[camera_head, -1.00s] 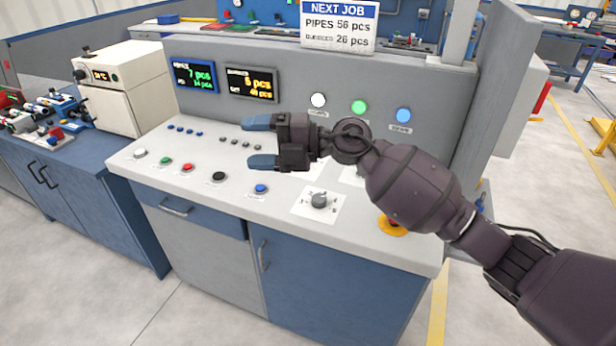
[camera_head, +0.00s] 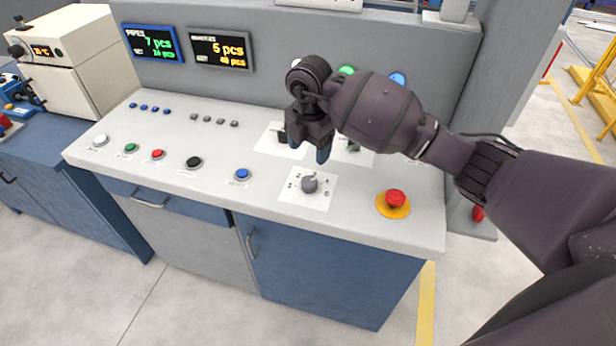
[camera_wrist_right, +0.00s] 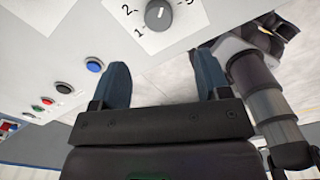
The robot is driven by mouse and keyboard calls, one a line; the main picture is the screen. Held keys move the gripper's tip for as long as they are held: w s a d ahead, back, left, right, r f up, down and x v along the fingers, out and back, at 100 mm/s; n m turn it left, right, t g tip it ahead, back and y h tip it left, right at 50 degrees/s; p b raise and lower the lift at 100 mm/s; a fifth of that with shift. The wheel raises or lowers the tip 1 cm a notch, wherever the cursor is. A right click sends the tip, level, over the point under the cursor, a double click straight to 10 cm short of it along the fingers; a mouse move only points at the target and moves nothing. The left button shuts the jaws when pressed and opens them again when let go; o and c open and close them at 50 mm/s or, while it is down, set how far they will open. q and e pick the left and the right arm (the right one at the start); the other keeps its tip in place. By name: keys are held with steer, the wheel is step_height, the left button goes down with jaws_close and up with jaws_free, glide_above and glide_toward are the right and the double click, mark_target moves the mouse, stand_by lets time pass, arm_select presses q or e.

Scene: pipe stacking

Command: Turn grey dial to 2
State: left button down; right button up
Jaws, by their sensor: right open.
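The grey dial (camera_head: 310,184) sits on a white numbered plate on the console top. It also shows in the right wrist view (camera_wrist_right: 158,15), with the numbers 1 and 2 at its left; a white mark on its face is visible, but I cannot tell for sure which number it points to. My right gripper (camera_head: 307,152) is open and empty, above and just behind the dial in the head view, not touching it. In the right wrist view its two blue fingertips (camera_wrist_right: 163,80) are apart, with the dial beyond them. My left gripper is not in view.
The console top (camera_head: 270,205) carries a blue button (camera_head: 243,174), a black button (camera_head: 194,162) and a red emergency button (camera_head: 396,198) on a yellow base. Other white plates lie behind the dial, partly hidden by my right gripper. Two displays (camera_head: 220,47) stand at the back.

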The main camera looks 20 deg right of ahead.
mark_target(309, 181)
step_height(309, 181, down, 9)
steer(key=shift+w+r, duration=0.1)
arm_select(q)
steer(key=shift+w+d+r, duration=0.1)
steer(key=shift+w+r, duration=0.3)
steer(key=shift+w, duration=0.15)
arm_select(e)
steer(key=shift+f, duration=0.9)
steer(key=shift+c, duration=0.5)
steer(key=c, duration=0.8)
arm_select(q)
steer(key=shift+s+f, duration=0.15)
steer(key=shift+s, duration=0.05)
arm_select(e)
steer(key=shift+c, duration=0.2)
